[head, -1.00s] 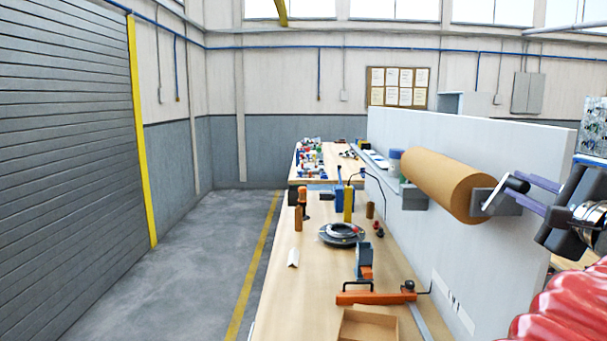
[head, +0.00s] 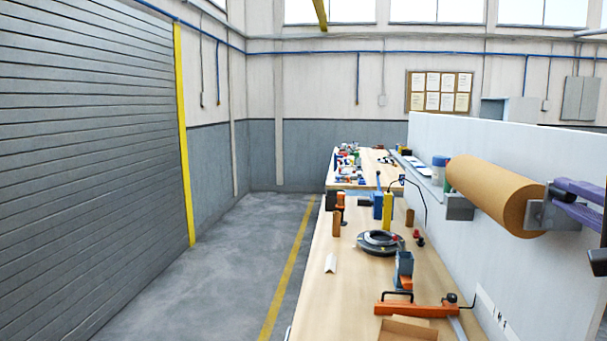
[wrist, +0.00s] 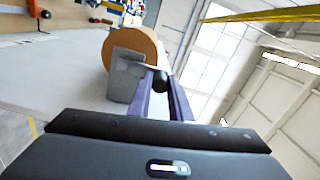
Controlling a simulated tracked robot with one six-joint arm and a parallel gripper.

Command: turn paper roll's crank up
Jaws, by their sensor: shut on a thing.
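The brown paper roll (head: 490,192) hangs in grey brackets on the white panel at the right of the head view. Its end also shows in the wrist view (wrist: 148,45), with the grey bracket (wrist: 124,75) in front of it. My gripper (head: 562,195) has purple fingers and is beside the roll's near end, at the right edge of the head view. In the wrist view the gripper (wrist: 162,78) is shut on the crank's black handle (wrist: 160,82). The crank's arm is mostly hidden by the fingers and bracket.
The white panel (head: 440,135) stands along the right of the workbench (head: 345,290). The bench holds a black ring-shaped coil (head: 380,243), an orange clamp-like tool (head: 415,309) and a cardboard box (head: 408,329). Open floor (head: 200,290) lies to the left.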

